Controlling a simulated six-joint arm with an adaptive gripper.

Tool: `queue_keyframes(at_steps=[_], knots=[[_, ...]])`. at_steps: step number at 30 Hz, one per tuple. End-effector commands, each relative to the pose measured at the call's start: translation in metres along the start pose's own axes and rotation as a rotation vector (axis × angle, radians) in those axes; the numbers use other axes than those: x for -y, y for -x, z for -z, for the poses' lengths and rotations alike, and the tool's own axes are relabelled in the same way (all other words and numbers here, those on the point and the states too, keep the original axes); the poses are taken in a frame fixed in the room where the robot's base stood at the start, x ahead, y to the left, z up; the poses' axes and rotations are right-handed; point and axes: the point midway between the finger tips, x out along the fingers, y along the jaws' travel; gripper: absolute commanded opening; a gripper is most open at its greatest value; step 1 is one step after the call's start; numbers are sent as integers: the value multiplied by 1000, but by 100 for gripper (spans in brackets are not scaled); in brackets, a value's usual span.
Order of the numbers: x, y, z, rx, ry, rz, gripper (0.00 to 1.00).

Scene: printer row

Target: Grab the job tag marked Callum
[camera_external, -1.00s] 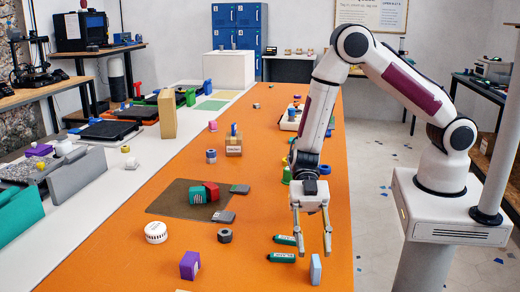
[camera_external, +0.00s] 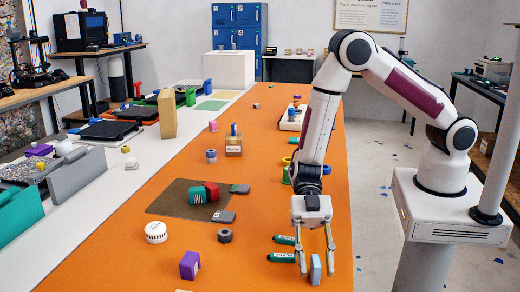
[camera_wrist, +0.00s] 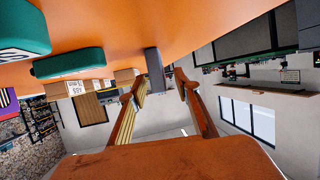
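Two dark green pieces with pale labels, which look like tags, lie on the orange table: one behind (camera_external: 284,240) and one nearer the camera (camera_external: 281,257). Their lettering is too small to read, so I cannot tell which says Callum. Green pieces also show at the upper left of the wrist view (camera_wrist: 70,63). My gripper (camera_external: 316,272) is low over the table, to the right of the green pieces, with its fingers apart. A light blue upright block (camera_external: 315,269) appears between the fingertips. A grey-looking block stands between the fingertips in the wrist view (camera_wrist: 154,70); contact is not clear.
A purple block (camera_external: 190,265), a white round disc (camera_external: 156,232) and a dark nut (camera_external: 224,235) lie left of my gripper. A dark mat (camera_external: 165,205) carries red and teal blocks. The orange table's front middle is clear.

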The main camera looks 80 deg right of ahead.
Motion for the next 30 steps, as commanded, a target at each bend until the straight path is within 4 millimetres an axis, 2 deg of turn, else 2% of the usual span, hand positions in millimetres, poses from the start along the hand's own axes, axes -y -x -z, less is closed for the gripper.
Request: queue_keyframes(at_steps=[4,6,8,22,30], knots=[[0,0,0,0,0,0,32],[0,0,0,0,0,0,14],[0,0,0,0,0,0,0],[0,1,2,0,1,0,0],[-1,6,15,-1,2,-1,0]])
